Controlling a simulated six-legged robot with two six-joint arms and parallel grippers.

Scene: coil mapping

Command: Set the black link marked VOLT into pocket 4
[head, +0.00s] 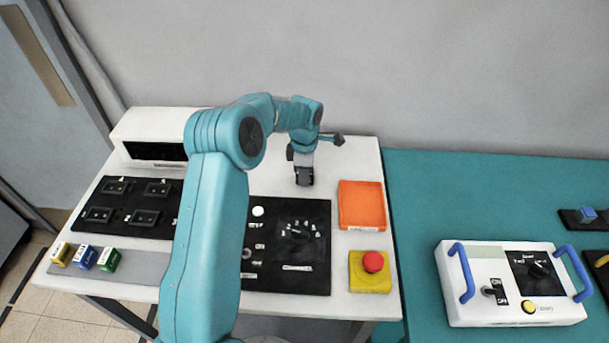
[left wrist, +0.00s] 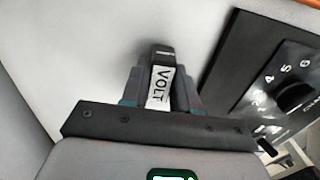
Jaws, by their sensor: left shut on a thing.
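My left gripper (head: 303,178) is shut on the black link marked VOLT, above the white table near the back edge of the black dial panel. In the left wrist view the link (left wrist: 160,85) sits between the fingers of the gripper (left wrist: 158,100), its white VOLT label facing the camera. The black pocket board (head: 128,202) lies at the table's left, with several dark pockets; their numbers are too small to read, so I cannot tell which is pocket 4. My arm hides the board's right edge. My right gripper is not in view.
The black dial panel (head: 318,262) lies right of my arm. An orange tray (head: 361,205) and a red stop button (head: 373,261) stand at the table's right. Yellow, blue (head: 84,257) and green blocks sit front left. A white housing (head: 150,127) stands behind the board.

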